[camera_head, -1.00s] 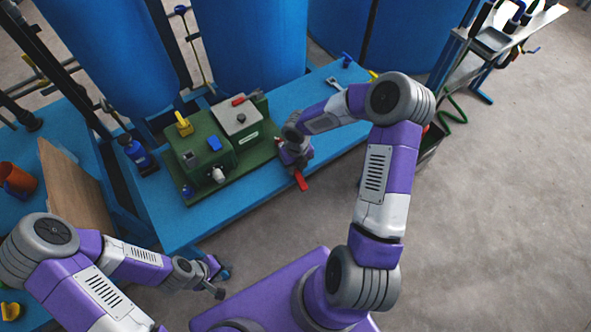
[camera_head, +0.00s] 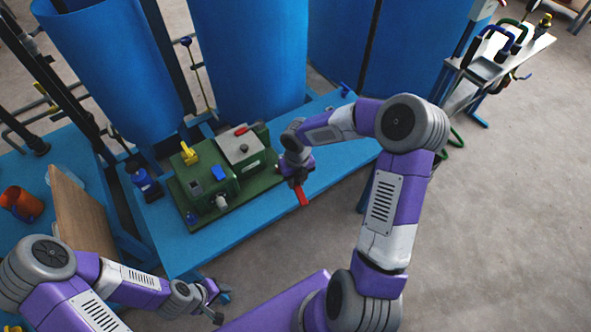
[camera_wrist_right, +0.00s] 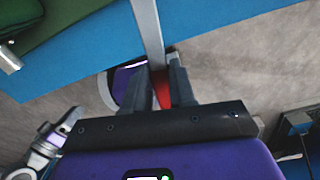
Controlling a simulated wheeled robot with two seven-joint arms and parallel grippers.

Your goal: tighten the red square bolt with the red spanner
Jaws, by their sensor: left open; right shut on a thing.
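My right gripper (camera_head: 299,181) is shut on the red spanner (camera_head: 302,197), beside the right end of the green machine (camera_head: 213,177) at the blue bench's front edge. The spanner's red end points down and toward me in the head view. In the right wrist view, the red part (camera_wrist_right: 161,90) sits between the fingers (camera_wrist_right: 164,85), with a grey shaft extending upward. I cannot make out the red square bolt. A red piece (camera_head: 243,130) lies on the machine's grey top, but its shape is unclear. My left gripper (camera_head: 216,302) is open and empty at lower left.
The blue bench (camera_head: 215,238) runs under the machine, with large blue tanks (camera_head: 248,60) behind. A yellow part (camera_head: 189,156) stands on the machine. A blue bottle (camera_head: 146,184) is left of it. A white side table (camera_head: 490,65) stands at upper right. Floor at right is clear.

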